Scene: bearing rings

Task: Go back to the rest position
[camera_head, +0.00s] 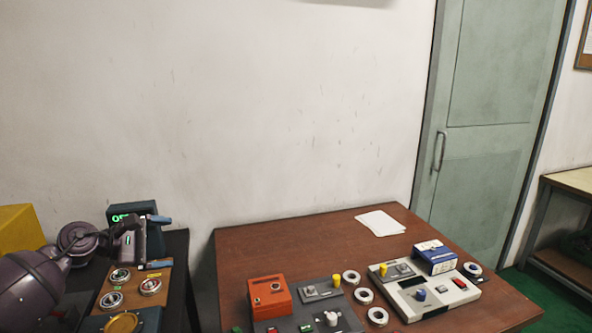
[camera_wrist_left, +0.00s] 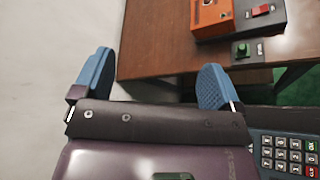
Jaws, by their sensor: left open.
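My left gripper (camera_head: 158,220) is raised beside the dark device with a green display (camera_head: 121,216), at the left of the head view. In the left wrist view its two blue fingers (camera_wrist_left: 154,84) stand wide apart with nothing between them. Several bearing rings (camera_head: 150,287) lie on a brown board on the dark left table. More rings (camera_head: 363,296) lie on the brown table, clear of the gripper. My right gripper is in neither view.
The brown table (camera_head: 300,240) holds an orange box (camera_head: 269,297), a grey control panel, a white device (camera_head: 424,291), a blue-white carton (camera_head: 435,257) and paper (camera_head: 380,223). A keypad (camera_wrist_left: 288,155) is close below the gripper's right finger in the wrist view. A wall stands behind.

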